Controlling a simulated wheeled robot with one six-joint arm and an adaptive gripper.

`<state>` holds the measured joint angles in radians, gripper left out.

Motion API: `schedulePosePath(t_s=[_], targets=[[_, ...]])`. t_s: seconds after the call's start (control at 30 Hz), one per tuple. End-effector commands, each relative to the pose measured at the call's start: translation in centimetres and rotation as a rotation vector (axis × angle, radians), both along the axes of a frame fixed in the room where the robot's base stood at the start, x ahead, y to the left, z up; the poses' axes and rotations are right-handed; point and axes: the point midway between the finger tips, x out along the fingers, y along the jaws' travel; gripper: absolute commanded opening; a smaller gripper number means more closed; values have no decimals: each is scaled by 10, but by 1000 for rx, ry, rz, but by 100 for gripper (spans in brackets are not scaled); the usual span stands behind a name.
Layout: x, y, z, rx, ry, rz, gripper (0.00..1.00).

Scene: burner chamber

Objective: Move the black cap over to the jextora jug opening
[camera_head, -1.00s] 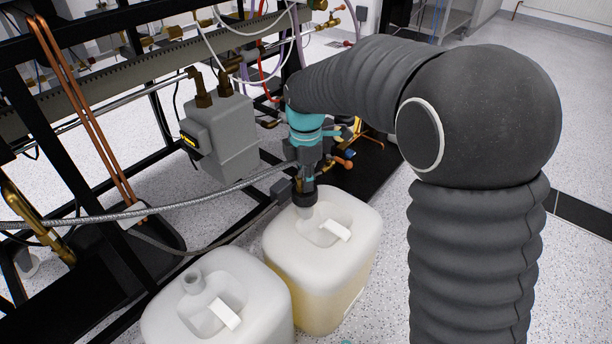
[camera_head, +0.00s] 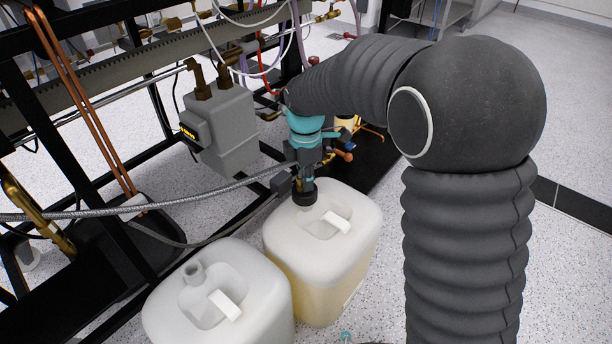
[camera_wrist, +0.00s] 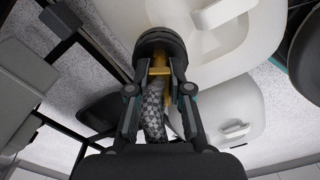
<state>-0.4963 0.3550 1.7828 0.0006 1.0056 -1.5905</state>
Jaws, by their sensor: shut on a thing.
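My gripper (camera_head: 306,174) points down and is shut on the black cap (camera_head: 304,196). In the wrist view the cap (camera_wrist: 160,42) sits between the fingertips of my gripper (camera_wrist: 160,85), with a brass fitting and a braided hose (camera_wrist: 153,115) behind it. The cap is at the back left of the top of the right jug (camera_head: 352,232), which is pale with yellowish contents. That jug's neck is mostly hidden by the cap, so I cannot tell whether they touch. The left jug (camera_head: 255,265) has an open neck (camera_head: 194,272). No label shows which jug is jextora.
A black frame with copper pipes (camera_head: 85,100) and a grey metal box (camera_head: 222,132) stands left of my gripper. A braided hose (camera_head: 150,210) runs across to the gripper.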

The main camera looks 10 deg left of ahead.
Motion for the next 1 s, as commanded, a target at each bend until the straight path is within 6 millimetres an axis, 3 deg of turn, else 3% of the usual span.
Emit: schedulePosePath(t_s=[0.2, 0.23, 0.33, 0.73, 1.0], targets=[[0, 0, -5, 0, 0, 0, 0], [0, 0, -5, 0, -1, 0, 24], [0, 0, -5, 0, -1, 0, 48], [0, 0, 0, 0, -1, 0, 48], [1, 1, 45, 2, -4, 0, 48]])
